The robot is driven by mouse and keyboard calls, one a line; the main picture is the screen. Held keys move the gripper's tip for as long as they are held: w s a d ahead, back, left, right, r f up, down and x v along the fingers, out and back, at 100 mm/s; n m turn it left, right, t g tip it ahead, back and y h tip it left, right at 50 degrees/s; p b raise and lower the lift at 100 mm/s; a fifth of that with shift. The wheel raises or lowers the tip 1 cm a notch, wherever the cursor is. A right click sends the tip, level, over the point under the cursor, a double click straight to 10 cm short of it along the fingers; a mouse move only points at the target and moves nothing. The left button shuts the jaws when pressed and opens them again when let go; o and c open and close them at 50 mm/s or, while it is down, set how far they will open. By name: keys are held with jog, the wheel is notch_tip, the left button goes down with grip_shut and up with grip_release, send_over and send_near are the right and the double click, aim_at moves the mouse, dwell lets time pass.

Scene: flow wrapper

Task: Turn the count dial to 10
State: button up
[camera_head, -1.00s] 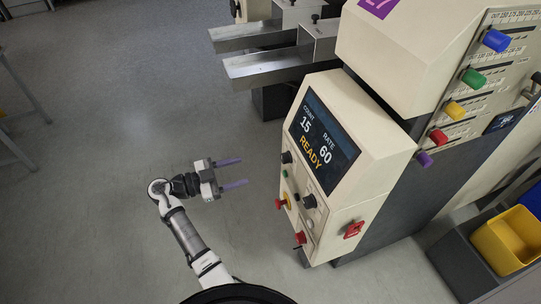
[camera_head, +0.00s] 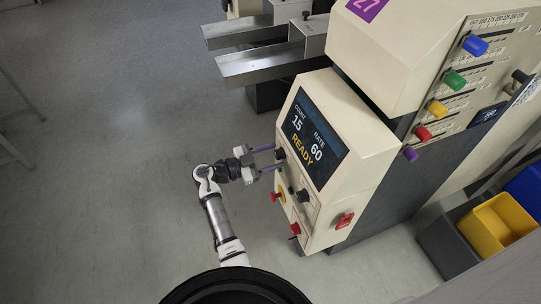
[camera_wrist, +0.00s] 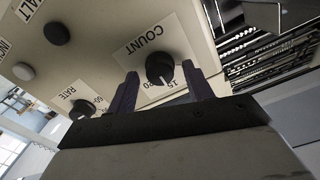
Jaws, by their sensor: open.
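The count dial (camera_wrist: 160,68) is a round black knob with a white pointer mark, under a COUNT label in the wrist view. Its pointer is near the printed 15, with 20 beside it. In the head view the dial (camera_head: 280,154) is on the left part of the panel face. The display (camera_head: 314,139) reads COUNT 15, RATE 60, READY. My gripper (camera_head: 278,158) is open, its purple fingers pointing at the panel. In the wrist view the fingertips (camera_wrist: 159,74) lie on either side of the dial; I cannot tell whether they touch it.
The rate dial (camera_wrist: 80,108) is close by on the same face. A red switch (camera_head: 345,220) is on the side. Metal chutes (camera_head: 260,66) jut out above.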

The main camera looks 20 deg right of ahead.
jog(key=shift+c, duration=0.4)
jog(key=c, duration=0.9)
jog(key=shift+f+n+b, duration=0.1)
jog(key=shift+n+b, duration=0.2)
jog(key=n+b, duration=0.2)
jog(key=n, duration=0.6)
jog(key=shift+n, duration=1.6)
